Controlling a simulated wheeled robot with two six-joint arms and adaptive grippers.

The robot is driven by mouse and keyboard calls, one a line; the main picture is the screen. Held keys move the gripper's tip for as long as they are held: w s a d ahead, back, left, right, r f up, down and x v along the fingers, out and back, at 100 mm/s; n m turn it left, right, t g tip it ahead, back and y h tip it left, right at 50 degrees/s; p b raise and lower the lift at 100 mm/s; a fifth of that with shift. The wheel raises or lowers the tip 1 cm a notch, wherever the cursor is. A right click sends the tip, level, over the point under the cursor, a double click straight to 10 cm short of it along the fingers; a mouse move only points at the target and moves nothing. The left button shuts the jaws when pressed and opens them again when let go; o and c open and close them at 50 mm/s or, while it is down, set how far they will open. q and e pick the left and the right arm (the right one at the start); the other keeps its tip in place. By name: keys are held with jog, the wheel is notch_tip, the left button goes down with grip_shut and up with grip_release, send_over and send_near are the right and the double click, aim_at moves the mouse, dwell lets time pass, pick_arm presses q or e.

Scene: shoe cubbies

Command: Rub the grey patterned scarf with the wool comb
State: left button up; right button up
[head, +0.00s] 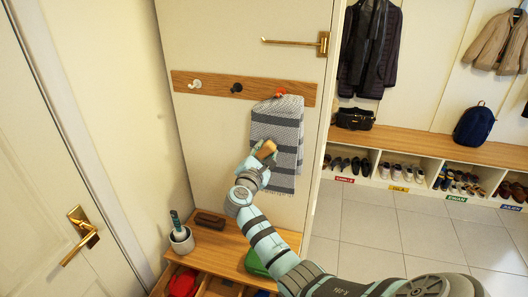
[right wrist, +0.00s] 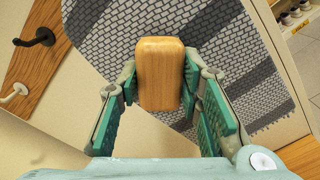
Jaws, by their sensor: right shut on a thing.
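The grey patterned scarf (head: 277,135) hangs from a red hook on a wooden rail. It fills much of the right wrist view (right wrist: 215,45). My right gripper (head: 264,158) is in front of the scarf's middle and shut on the wool comb (head: 266,148), a wooden block. In the right wrist view the comb (right wrist: 160,72) sits between the two fingers of the gripper (right wrist: 160,95), its far side towards the scarf. Its underside is hidden, so I cannot tell whether it touches the cloth. My left gripper is not in view.
The wooden rail (head: 222,86) also carries a white hook (head: 195,84) and a black hook (head: 237,88). Below is a wooden bench (head: 225,238) with a brown brush (head: 210,220) and a white cup (head: 182,240). A brass bar (head: 290,42) juts out above. Shoe cubbies stand at right.

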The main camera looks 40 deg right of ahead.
notch_tip(320, 180, down, 9)
jog(key=b, duration=0.6)
jog(key=shift+a, duration=0.15)
jog(key=shift+s, duration=0.1)
jog(key=p+v, duration=0.2)
jog(key=v, duration=0.3)
jog(key=shift+s+a, duration=0.2)
jog(key=shift+a, duration=0.15)
jog(key=shift+p, duration=0.3)
jog(key=shift+p+v, duration=0.45)
jog(key=shift+v, duration=1.05)
